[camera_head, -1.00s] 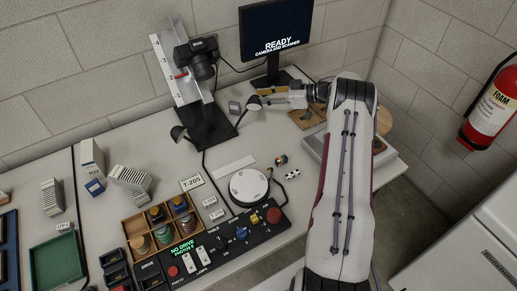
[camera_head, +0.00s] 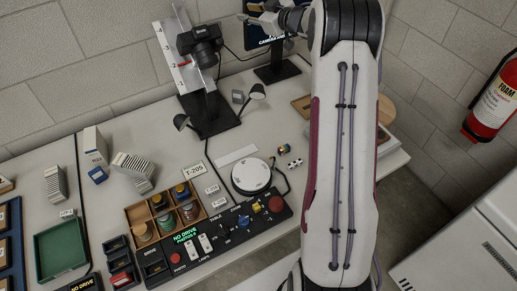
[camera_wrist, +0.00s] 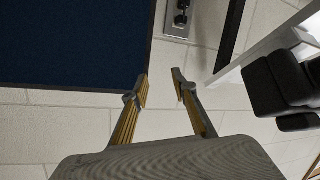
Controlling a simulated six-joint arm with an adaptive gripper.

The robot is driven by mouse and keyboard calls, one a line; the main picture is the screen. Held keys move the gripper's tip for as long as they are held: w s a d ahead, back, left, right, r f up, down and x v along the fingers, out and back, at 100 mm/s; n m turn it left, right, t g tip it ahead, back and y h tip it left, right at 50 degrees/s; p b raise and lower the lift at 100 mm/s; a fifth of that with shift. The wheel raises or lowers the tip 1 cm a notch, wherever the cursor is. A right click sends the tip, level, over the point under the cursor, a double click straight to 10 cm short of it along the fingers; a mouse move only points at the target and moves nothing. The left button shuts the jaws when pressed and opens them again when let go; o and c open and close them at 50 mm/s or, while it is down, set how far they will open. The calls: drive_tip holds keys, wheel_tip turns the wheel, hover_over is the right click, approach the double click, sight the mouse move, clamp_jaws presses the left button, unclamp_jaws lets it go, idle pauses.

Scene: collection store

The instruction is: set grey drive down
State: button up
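My gripper (camera_head: 246,18) is raised high in front of the monitor, well above the table. In the wrist view my gripper (camera_wrist: 163,88) has its two fingertips apart with nothing between them. A small grey block (camera_head: 238,97) rests on the table beside the black camera stand; it may be the grey drive, but it is too small to be sure. The control console (camera_head: 225,232) at the front has a green display reading "NO DRIVE" and a slot marked for a drive at its left end.
The camera (camera_head: 202,42) on its stand and two small lamps (camera_head: 257,91) stand near my gripper. The monitor (camera_head: 268,35) is partly hidden by my arm. A white turntable (camera_head: 250,176), a wooden jar tray (camera_head: 130,218) and a green tray (camera_head: 60,250) occupy the front.

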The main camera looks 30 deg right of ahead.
wheel_tip(320, 180, up, 7)
drive_tip(key=s+a+m+h, duration=0.1)
drive_tip(key=a+m+h, duration=0.1)
drive_tip(key=s+a+r+m+g+h, duration=0.1)
drive_tip(key=s+a+r+m+h, duration=0.2)
drive_tip(key=s, duration=0.4)
drive_tip(key=s+a+r+m+g+h, duration=0.1)
drive_tip(key=s+a+r+h, duration=0.15)
drive_tip(key=s+r, duration=0.4)
drive_tip(key=s+a+f+g+y, duration=0.1)
drive_tip(key=s+a+f, duration=0.4)
drive_tip(key=s, duration=0.8)
drive_tip(key=s+a+f+g+y, duration=0.2)
drive_tip(key=s+a+f+g, duration=0.2)
drive_tip(key=s+a, duration=0.4)
drive_tip(key=s+a+f+g+y, duration=0.1)
drive_tip(key=s+a+f, duration=0.5)
drive_tip(key=s, duration=1.2)
drive_tip(key=shift+s+a+f+g, duration=0.2)
drive_tip(key=shift+a+g, duration=0.05)
drive_tip(key=shift+g, duration=0.45)
